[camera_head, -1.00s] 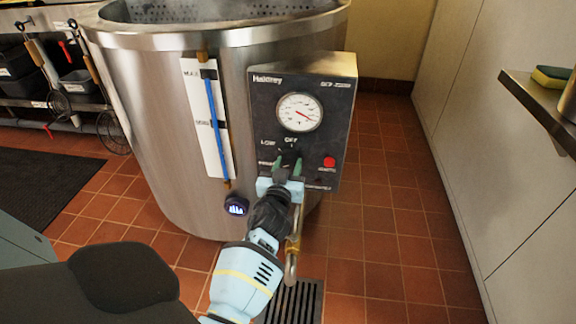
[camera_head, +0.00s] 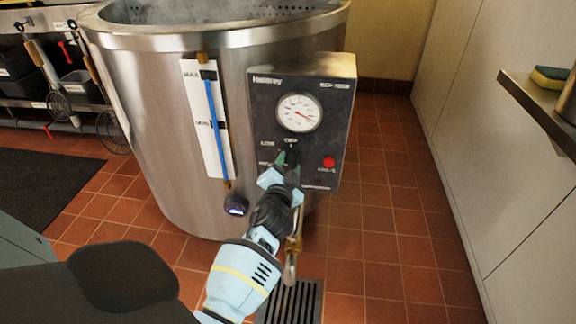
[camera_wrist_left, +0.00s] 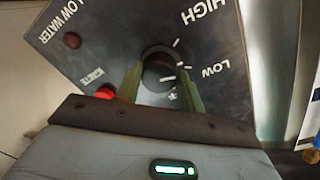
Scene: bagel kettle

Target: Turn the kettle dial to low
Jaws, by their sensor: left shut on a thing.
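The kettle (camera_head: 165,130) is a big steel vessel with a black control box (camera_head: 262,100) on its front. The dial is a small black knob (camera_wrist_left: 158,72) low on the box, below the gauge and near the OFF and LOW labels. My left gripper (camera_head: 288,160) is shut on the dial, its green fingers on either side of it, and is tilted in the head view. In the wrist view, the panel appears turned over, with LOW and HIGH right of the dial. The dial's exact pointer setting is hard to tell. My right gripper is out of view.
A round gauge (camera_head: 299,113) sits above the dial, and a red button (camera_head: 329,162) to its right. A blue level strip (camera_head: 215,120) is left of the box. A shelf (camera_head: 540,108) with a sponge (camera_head: 551,77) juts out at right. The tiled floor at right is clear.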

